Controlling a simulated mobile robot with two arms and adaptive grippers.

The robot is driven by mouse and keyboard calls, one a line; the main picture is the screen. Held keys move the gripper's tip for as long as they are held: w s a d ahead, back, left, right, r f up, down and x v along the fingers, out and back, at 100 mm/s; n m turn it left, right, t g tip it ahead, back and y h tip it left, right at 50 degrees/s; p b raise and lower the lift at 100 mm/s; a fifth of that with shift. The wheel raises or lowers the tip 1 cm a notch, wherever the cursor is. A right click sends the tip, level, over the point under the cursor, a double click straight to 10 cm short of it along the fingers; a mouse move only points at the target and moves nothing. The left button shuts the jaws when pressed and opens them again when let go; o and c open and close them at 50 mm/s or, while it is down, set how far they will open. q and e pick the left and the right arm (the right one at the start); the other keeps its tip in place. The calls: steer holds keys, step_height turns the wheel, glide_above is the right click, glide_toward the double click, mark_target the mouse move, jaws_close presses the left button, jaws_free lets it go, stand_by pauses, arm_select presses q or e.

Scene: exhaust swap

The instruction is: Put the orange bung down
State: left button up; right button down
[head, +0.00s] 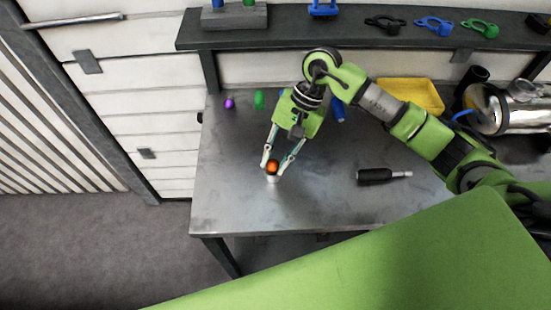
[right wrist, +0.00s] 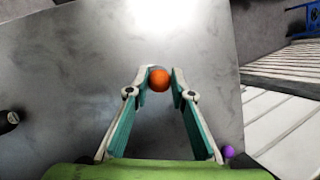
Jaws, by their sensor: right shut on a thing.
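The orange bung (head: 272,167) is between the fingertips of my right gripper (head: 273,163), over the left part of the grey metal table (head: 225,200) near its front edge. In the right wrist view the orange bung (right wrist: 159,79) shows as a ball between the two fingertips of my right gripper (right wrist: 160,77), which is shut on it. A pale grey part shows just below the orange ball in the head view. I cannot tell whether the bung touches the table. My left gripper is not in view.
A black-handled tool (head: 378,176) lies on the table to the right. A purple piece (head: 229,103), a green piece (head: 259,99), a yellow tray (head: 412,95) and a silver exhaust canister (head: 515,108) are further back. A shelf (head: 350,30) runs above. The table's front left is clear.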

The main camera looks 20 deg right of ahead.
steer(key=shift+f, duration=0.15)
steer(key=c, duration=1.8)
jaws_free()
steer(key=shift+o, duration=0.2)
